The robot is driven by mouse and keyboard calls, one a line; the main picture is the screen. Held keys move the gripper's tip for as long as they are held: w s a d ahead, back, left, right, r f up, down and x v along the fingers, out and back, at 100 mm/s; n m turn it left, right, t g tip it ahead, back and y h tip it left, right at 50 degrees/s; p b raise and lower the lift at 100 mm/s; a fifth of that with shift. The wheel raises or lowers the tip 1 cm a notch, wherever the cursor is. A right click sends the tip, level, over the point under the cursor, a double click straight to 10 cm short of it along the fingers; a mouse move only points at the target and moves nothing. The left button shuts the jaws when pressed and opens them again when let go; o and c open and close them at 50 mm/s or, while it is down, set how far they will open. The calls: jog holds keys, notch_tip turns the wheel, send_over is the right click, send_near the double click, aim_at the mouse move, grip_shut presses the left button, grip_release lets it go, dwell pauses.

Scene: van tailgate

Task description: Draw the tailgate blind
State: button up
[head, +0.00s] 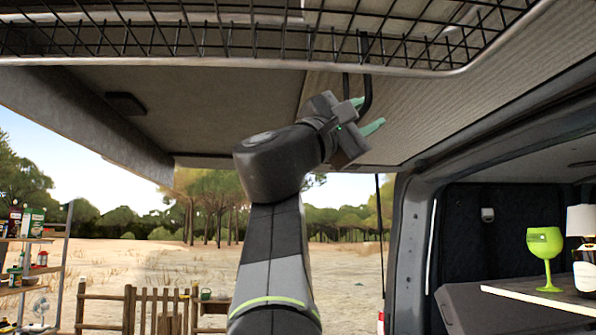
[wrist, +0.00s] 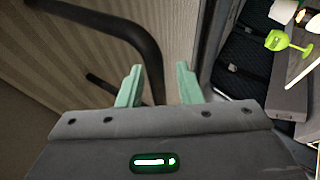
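A black bent bar (head: 367,80) hangs below the wire rack, close to my gripper (head: 366,114). It also shows in the wrist view (wrist: 140,40), curving down to the gap between my fingertips. I cannot tell whether it lies between the fingers or beyond them. My gripper is open, its two green fingers (wrist: 159,84) apart, with nothing clearly held. A pale ribbed panel (head: 450,110) spans the underside overhead; I cannot tell whether it is the tailgate blind. A thin black cord or strap (head: 380,215) hangs behind my gripper.
A wire rack (head: 230,42) crosses the top of the head view. The van's grey door frame (head: 412,225) stands right. Inside, a green goblet (head: 545,250) and a bottle (head: 583,255) stand on a shelf (head: 520,293). A wooden fence (head: 150,310) and shelves (head: 35,240) are left.

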jog(key=b+v, duration=0.4)
jog(key=v, duration=0.9)
jog(key=shift+a+b, duration=0.25)
jog(key=shift+b, duration=0.05)
jog(key=shift+d, duration=0.1)
jog(key=p+x, duration=0.4)
jog(key=x, duration=0.9)
jog(key=shift+p, duration=0.4)
jog(key=shift+f, duration=0.15)
